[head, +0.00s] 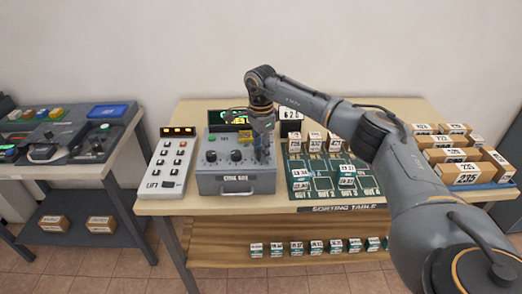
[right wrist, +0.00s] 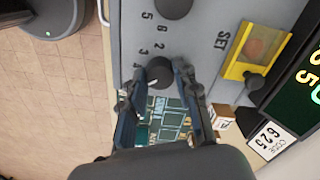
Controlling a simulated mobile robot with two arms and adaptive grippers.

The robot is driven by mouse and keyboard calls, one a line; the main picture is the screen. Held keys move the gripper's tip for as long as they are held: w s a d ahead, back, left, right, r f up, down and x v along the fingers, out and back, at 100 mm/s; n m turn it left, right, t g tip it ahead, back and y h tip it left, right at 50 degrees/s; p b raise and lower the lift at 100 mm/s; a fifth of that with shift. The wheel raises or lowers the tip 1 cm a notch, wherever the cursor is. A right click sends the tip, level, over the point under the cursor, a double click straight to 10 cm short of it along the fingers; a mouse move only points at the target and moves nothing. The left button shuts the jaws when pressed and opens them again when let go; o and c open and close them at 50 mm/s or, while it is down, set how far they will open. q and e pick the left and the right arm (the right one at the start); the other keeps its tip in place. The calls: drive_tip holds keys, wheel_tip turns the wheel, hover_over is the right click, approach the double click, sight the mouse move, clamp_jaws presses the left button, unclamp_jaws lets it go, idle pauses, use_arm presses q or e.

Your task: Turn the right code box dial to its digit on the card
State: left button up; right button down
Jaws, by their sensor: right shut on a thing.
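The grey code box (head: 236,184) stands on the table with a row of round black dials on its top. The left dial (head: 211,156) and middle dial (head: 236,156) show clear. My right gripper (head: 262,152) points down over the right end of the row and hides the right dial in the head view. In the right wrist view, my right gripper (right wrist: 156,85) is shut on the right dial (right wrist: 160,71), one finger on each side. Printed digits surround it, some hidden by the fingers. The code card (right wrist: 269,138) reads 625; it stands behind the box (head: 291,115). My left gripper is out of view.
A lit display (right wrist: 302,88) and a yellow-framed SET button (right wrist: 256,50) are near the dials. A white keypad (head: 169,161) stands left of the box. The green sorting board (head: 325,176) with small boxes lies right. Cartons (head: 460,172) fill the far right.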

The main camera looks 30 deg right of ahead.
drive_tip(key=shift+n, duration=0.5)
drive_tip(key=c, duration=1)
unclamp_jaws()
drive_tip(key=shift+r, duration=0.1)
wheel_tip(320, 180, up, 12)
drive_tip(key=shift+f, duration=0.1)
